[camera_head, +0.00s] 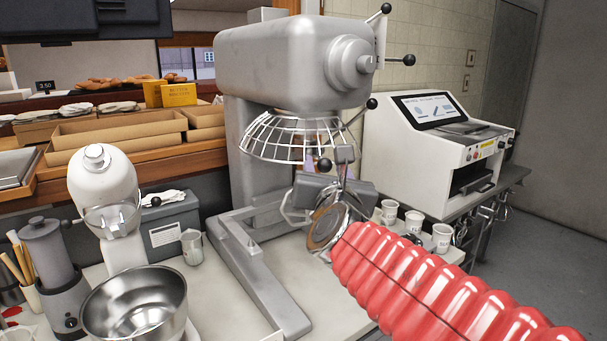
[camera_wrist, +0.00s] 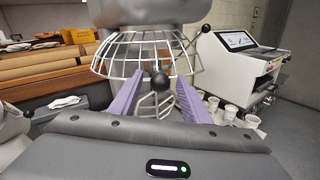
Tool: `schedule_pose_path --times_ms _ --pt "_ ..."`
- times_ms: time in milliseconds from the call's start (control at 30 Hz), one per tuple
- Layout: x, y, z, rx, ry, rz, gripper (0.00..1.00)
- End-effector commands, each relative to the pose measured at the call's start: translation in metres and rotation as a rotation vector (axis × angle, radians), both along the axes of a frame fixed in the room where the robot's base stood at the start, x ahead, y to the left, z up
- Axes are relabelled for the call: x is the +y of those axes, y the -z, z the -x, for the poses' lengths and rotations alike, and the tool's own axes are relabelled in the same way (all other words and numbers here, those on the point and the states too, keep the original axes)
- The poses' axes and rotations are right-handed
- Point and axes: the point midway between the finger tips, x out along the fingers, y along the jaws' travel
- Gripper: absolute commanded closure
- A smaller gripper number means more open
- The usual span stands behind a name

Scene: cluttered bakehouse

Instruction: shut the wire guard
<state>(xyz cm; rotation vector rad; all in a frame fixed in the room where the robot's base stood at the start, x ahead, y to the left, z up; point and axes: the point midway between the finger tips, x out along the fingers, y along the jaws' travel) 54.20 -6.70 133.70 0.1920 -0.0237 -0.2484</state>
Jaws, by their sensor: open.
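The wire guard (camera_head: 275,150) is a pale wire cage under the head of the big grey mixer (camera_head: 290,65). It also shows in the wrist view (camera_wrist: 118,52). A black ball knob (camera_head: 325,165) shows at the guard's lower front edge. My gripper (camera_head: 322,158) is at the guard's front right in the head view. In the wrist view, my gripper's purple fingers (camera_wrist: 158,84) are apart, with the knob (camera_wrist: 160,80) between them in the picture. I cannot tell whether they touch it.
A white machine with a screen (camera_head: 440,150) stands at the right, with paper cups (camera_head: 413,221) before it. A steel bowl (camera_head: 135,305) and a small white mixer (camera_head: 103,200) stand at the left. More black-knobbed levers (camera_head: 408,60) stick out from the big mixer's right side.

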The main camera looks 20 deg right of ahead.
Motion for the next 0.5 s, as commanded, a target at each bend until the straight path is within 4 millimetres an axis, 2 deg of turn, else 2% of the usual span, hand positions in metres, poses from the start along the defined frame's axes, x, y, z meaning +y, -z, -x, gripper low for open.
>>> schedule_pose_path --times_ms 267,500 --pt "0.003 -0.001 0.013 -0.001 0.0 0.0 0.57" --pt "0.011 -0.001 0.037 -0.003 -0.003 0.0 0.57"
